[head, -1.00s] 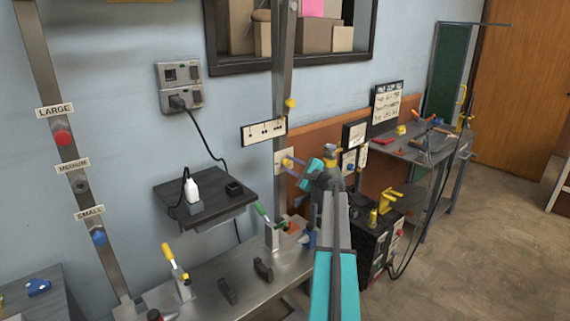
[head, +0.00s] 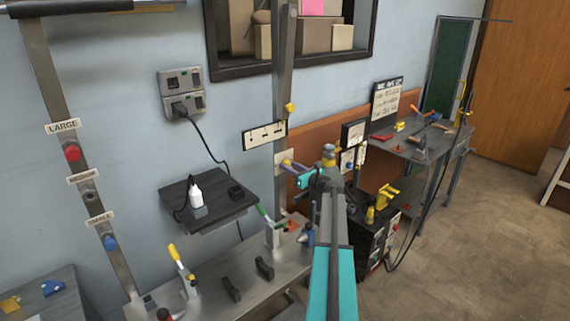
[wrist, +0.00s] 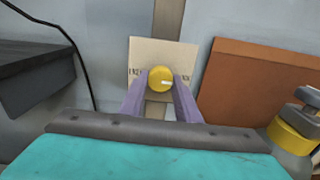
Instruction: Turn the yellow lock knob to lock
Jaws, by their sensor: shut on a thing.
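The yellow lock knob (wrist: 160,79) is round, with a short white mark on its face pointing right. It sits on a pale plate (wrist: 148,52) fixed to the grey post, with small lettering on each side, partly hidden by the fingers. My gripper (wrist: 160,88) has its purple fingers shut on the knob, one on each side. In the head view, my gripper (head: 287,163) reaches the pale plate (head: 281,157) from the right, and the knob is mostly hidden there by the fingers.
A dark wall shelf (head: 232,208) with a white bottle is left of the post. A metal bench (head: 205,290) with toggle clamps lies below. A black machine (head: 378,240) stands right of my arm. A brown board (wrist: 240,85) leans right of the plate.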

